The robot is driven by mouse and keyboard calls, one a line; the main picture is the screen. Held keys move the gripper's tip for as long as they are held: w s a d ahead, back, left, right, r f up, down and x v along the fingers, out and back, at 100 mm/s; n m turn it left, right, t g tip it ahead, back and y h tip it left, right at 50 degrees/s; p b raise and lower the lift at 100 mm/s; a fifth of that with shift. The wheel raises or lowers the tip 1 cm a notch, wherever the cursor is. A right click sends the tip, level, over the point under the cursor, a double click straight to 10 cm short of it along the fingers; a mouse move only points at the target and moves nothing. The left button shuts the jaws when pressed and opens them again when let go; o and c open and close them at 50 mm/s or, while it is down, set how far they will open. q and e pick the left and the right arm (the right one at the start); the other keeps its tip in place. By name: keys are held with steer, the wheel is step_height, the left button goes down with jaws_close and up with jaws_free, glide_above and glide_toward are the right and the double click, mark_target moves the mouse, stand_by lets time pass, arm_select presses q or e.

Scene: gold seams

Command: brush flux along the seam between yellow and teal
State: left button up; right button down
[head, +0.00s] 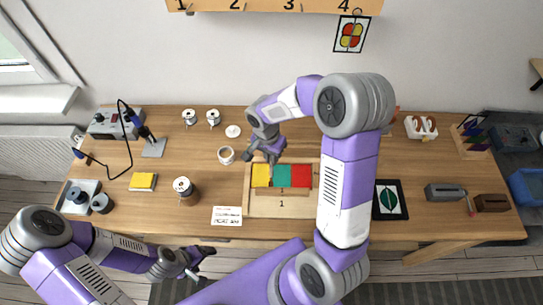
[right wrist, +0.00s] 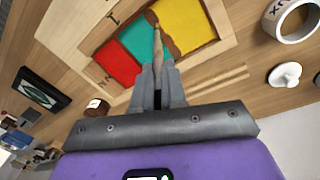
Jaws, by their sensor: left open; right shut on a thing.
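A wooden board (head: 250,206) holds a yellow pane (head: 261,175), a teal pane (head: 283,183) and a red pane (head: 302,176) side by side. They also show in the right wrist view as yellow (right wrist: 188,22), teal (right wrist: 139,45) and red (right wrist: 112,63). My right gripper (right wrist: 158,75) is shut on a slim brush (right wrist: 158,45), whose tip reaches over the yellow-teal seam. Brown patches show along that seam. Whether the tip touches is unclear. My left gripper (head: 198,262) is open and empty, in front of the table.
A dark leaf picture (head: 390,200) is at right.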

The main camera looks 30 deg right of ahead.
steer(key=shift+w+d, duration=0.5)
steer(key=shift+w, duration=0.2)
steer(key=shift+r, duration=0.15)
stand_by(0.3)
step_height(320, 180, up, 6)
steer(key=p, duration=0.4)
stand_by(0.3)
